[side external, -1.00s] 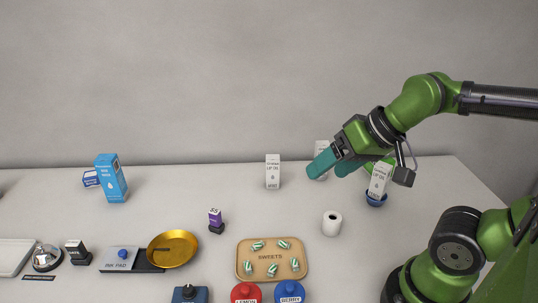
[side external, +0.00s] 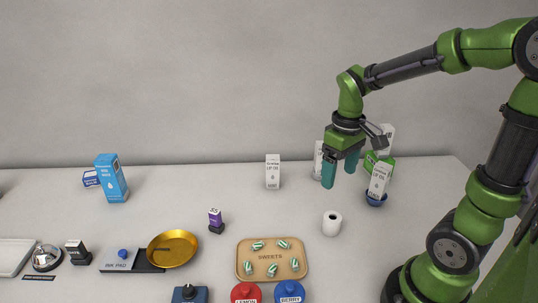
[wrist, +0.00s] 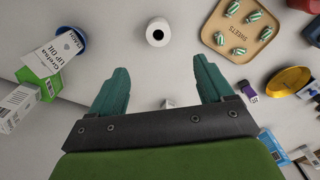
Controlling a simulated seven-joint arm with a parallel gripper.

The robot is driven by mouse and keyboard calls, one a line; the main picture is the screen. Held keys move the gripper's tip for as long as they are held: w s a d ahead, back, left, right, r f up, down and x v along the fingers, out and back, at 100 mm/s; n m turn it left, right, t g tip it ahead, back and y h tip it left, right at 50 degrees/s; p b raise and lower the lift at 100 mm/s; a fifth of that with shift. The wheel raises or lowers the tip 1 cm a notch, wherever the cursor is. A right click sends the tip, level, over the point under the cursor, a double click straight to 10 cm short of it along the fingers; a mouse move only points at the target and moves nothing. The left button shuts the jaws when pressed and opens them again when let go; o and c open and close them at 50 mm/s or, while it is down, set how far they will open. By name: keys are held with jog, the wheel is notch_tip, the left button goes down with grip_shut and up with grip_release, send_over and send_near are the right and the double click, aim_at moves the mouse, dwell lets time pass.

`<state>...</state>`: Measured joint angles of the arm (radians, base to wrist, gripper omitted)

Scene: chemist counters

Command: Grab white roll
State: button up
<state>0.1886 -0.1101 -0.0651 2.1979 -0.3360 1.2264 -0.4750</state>
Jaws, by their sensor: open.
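The white roll (side external: 332,223) stands upright on the counter, to the right of the sweets tray. In the wrist view the white roll (wrist: 158,32) shows its dark centre hole, beyond the fingertips and roughly between their lines. My gripper (side external: 341,176) has two teal fingers that point down, spread apart, with nothing between them. It hangs above and behind the roll, near the lip oil boxes, and does not touch the roll. In the wrist view my gripper (wrist: 162,75) is open and empty.
A wooden sweets tray (side external: 244,258) with several striped sweets lies left of the roll. A blue pot (side external: 376,200) holding a lip oil box (side external: 379,180) stands right of it. Another lip oil box (side external: 273,172) stands at the back. The counter in front of the roll is clear.

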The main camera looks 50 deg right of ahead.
aim_at(334, 217)
jog(key=shift+n, duration=0.4)
jog(key=f, duration=1.6)
jog(key=shift+s+d+f, duration=0.1)
jog(key=shift+s+f, duration=0.1)
jog(key=shift+f, duration=0.05)
jog(key=c, duration=1.1)
